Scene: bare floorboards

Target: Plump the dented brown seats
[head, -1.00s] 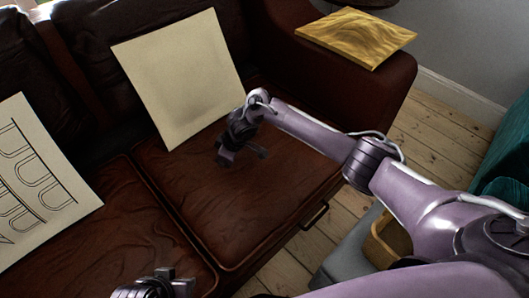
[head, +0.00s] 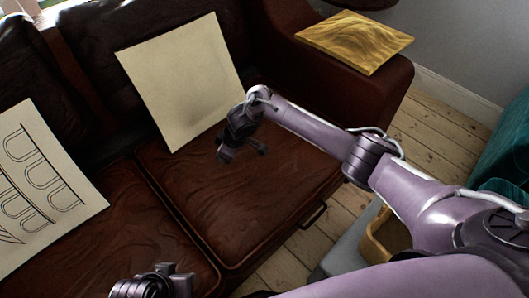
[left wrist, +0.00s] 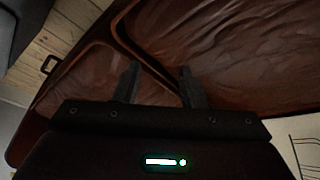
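The right brown seat (head: 200,205) is a leather sofa cushion with a creased, uneven top. The left brown seat (head: 130,235) lies beside it, also wrinkled, partly covered by a patterned pillow. My right gripper (head: 243,151) is over the back part of the right seat, fingers apart and empty; I cannot tell if it touches the leather. My left gripper (head: 178,282) is low at the bottom edge, over the front of the left seat. In the left wrist view my left gripper (left wrist: 160,85) has two separated fingers with nothing between them, and both seats fill the background.
A cream pillow (head: 180,80) leans on the backrest behind the right seat. A cream pillow with line drawings (head: 45,190) lies at left. A tan container (head: 385,240) and bare floorboards (head: 440,125) lie at right.

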